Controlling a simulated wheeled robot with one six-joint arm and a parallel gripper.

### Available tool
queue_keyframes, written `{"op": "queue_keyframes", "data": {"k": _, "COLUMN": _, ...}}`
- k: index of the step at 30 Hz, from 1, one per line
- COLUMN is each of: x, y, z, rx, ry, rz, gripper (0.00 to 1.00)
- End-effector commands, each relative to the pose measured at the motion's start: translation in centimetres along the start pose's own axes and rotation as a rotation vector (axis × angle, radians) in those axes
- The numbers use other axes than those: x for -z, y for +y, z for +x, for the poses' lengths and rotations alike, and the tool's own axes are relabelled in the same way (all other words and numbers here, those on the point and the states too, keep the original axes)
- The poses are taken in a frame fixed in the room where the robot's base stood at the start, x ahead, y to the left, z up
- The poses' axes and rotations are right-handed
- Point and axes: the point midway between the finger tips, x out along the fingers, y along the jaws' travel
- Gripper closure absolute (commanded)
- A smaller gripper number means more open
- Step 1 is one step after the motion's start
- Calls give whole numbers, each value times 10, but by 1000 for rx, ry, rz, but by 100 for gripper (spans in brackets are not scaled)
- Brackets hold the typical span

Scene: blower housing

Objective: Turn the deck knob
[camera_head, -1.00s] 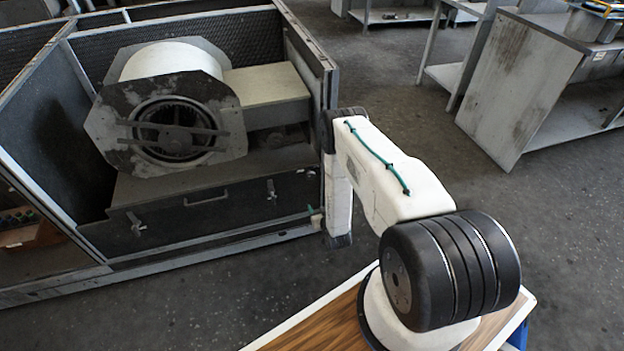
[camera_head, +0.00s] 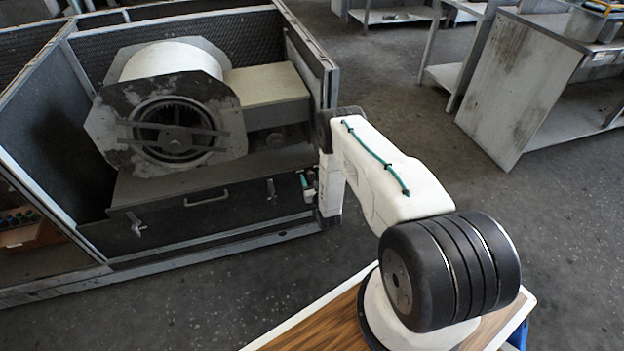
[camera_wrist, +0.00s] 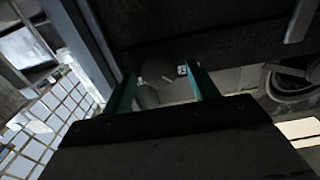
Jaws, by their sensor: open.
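The front panel (camera_head: 235,205) of the blower housing carries two small metal latch-like knobs, a right one (camera_head: 271,188) and a left one (camera_head: 137,225). I cannot tell for sure which is the deck knob. My gripper (camera_head: 306,182) is just right of the right knob, partly hidden by my arm. In the wrist view my gripper (camera_wrist: 161,82) is open, its two teal fingers apart. A dim grey rounded knob (camera_wrist: 158,70) shows between and beyond the fingertips. Whether they touch it is unclear.
The blower (camera_head: 172,120) with its drum sits above the panel. A pull handle (camera_head: 206,198) lies between the knobs. The housing's right post (camera_head: 328,85) stands close to my arm. Open floor (camera_head: 400,90) lies to the right, before a grey bench (camera_head: 520,90).

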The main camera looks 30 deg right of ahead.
Motion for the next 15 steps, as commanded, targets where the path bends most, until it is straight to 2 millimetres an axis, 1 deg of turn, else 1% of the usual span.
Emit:
{"op": "queue_keyframes", "data": {"k": 5, "x": 0, "y": 0, "z": 0, "rx": 0, "ry": -1, "rz": 0, "gripper": 41}}
{"op": "queue_keyframes", "data": {"k": 6, "x": 0, "y": 0, "z": 0, "rx": 0, "ry": -1, "rz": 0, "gripper": 47}}
{"op": "queue_keyframes", "data": {"k": 8, "x": 0, "y": 0, "z": 0, "rx": 0, "ry": -1, "rz": 0, "gripper": 64}}
{"op": "queue_keyframes", "data": {"k": 9, "x": 0, "y": 0, "z": 0, "rx": 0, "ry": -1, "rz": 0, "gripper": 75}}
{"op": "queue_keyframes", "data": {"k": 10, "x": 0, "y": 0, "z": 0, "rx": 0, "ry": -1, "rz": 0, "gripper": 83}}
{"op": "queue_keyframes", "data": {"k": 11, "x": 0, "y": 0, "z": 0, "rx": 0, "ry": -1, "rz": 0, "gripper": 86}}
{"op": "queue_keyframes", "data": {"k": 15, "x": 0, "y": 0, "z": 0, "rx": 0, "ry": -1, "rz": 2, "gripper": 86}}
